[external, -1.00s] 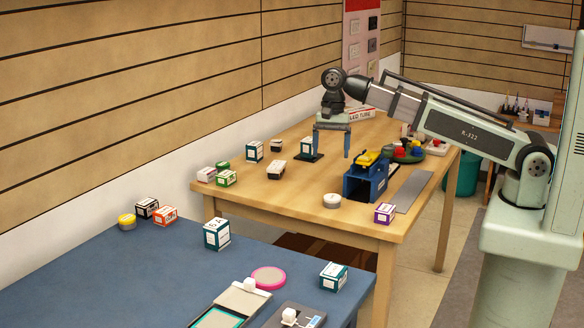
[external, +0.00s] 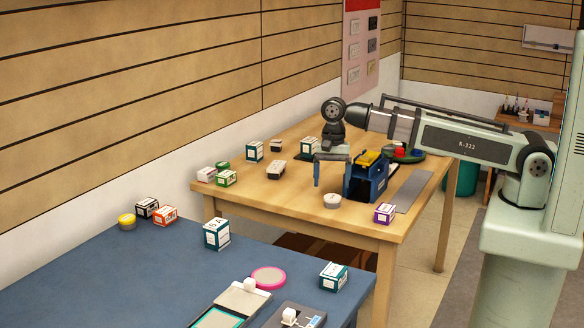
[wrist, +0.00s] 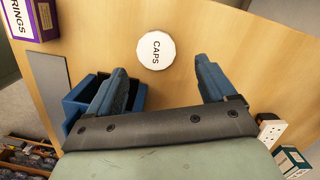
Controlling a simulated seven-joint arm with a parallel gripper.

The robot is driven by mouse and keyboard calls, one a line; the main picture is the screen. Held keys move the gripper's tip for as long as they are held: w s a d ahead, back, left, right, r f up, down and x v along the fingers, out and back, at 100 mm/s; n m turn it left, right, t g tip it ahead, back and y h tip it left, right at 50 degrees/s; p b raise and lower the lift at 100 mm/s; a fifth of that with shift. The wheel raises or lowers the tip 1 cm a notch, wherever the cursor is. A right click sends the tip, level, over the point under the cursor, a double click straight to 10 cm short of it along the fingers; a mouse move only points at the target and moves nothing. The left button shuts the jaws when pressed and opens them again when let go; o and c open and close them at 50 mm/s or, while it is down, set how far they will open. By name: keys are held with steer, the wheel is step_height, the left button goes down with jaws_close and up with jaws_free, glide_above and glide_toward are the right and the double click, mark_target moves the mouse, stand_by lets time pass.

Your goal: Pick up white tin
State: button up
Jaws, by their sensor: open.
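The white tin (external: 332,201) is a small round tin standing on the wooden table near its front edge. In the wrist view the white tin (wrist: 156,50) shows its top with the word CAPS, ahead of the fingertips and between their lines. My gripper (external: 332,184) points down above the table, just behind the tin in the external view. In the wrist view my gripper (wrist: 160,72) has its two blue fingers wide apart with nothing between them. I see no contact with the tin.
A blue bin (external: 367,182) stands close to the right of my gripper, and it also shows beside a finger in the wrist view (wrist: 88,95). A purple box (external: 385,213) stands at the table's front right corner. The wood left of the tin is clear.

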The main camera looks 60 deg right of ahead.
mark_target(332, 197)
steer(key=shift+s+a+f, duration=0.15)
steer(key=shift+f, duration=0.5)
steer(key=shift+s+a+f, duration=0.1)
steer(key=shift+f, duration=0.5)
steer(key=shift+s+a+f, duration=0.15)
steer(key=shift+f, duration=0.5)
steer(key=shift+a+f, duration=0.1)
steer(key=shift+f, duration=0.6)
steer(key=c, duration=1.1)
steer(key=shift+r, duration=0.15)
